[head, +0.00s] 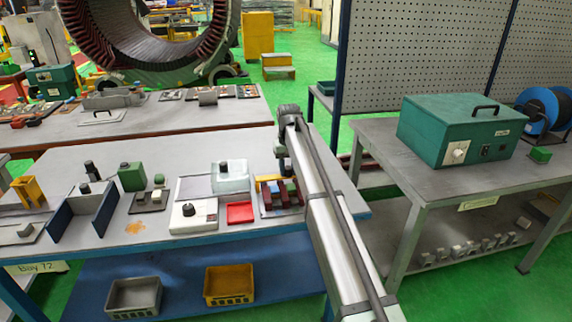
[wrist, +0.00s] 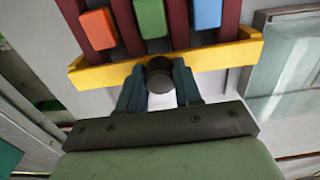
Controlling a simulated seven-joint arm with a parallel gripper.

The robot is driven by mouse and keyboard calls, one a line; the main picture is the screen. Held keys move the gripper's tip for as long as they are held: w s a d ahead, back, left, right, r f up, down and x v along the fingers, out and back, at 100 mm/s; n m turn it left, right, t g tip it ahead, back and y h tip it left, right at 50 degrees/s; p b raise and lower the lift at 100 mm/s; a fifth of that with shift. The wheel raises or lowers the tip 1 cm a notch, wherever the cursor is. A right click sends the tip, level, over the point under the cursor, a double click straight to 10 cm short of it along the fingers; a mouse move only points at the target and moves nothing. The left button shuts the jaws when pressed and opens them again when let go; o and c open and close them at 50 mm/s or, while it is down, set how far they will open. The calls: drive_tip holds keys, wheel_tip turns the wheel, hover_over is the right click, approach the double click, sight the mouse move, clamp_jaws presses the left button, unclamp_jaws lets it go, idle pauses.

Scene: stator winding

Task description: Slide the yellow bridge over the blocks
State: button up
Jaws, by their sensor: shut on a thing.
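In the wrist view the yellow bridge (wrist: 215,57) is a bar with raised ends and a dark round knob (wrist: 159,76). My gripper (wrist: 159,85) is shut on the knob, one finger on each side. Beyond the bar, an orange block (wrist: 98,29), a green block (wrist: 150,18) and a blue block (wrist: 208,12) sit among dark red strips. The bar is on the near side of the blocks, with none under it that I can see. In the head view the dark red rack (head: 264,188) is partly hidden by my arm.
A red tray (head: 240,212), a white box with a black knob (head: 194,214) and a pale translucent box (head: 231,177) stand left of the rack. A green case (head: 455,130) is on the right table. The table front is clear.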

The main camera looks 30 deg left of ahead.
sight(290, 186)
drive_tip(key=shift+s+d+f, duration=0.15)
drive_tip(key=shift+s+d, duration=0.7)
drive_tip(key=shift+s, duration=0.1)
drive_tip(key=shift+s+d+f, duration=0.15)
drive_tip(key=shift+s+d, duration=0.7)
drive_tip(key=shift+s, duration=0.05)
drive_tip(key=o, duration=0.3)
drive_tip(key=shift+d, duration=0.1)
drive_tip(key=shift+o, duration=1.2)
drive_tip(key=shift+r, duration=0.15)
drive_tip(key=shift+o, duration=1.1)
drive_tip(key=shift+r, duration=0.15)
drive_tip(key=shift+w+r, duration=0.15)
drive_tip(key=shift+r, duration=2.75)
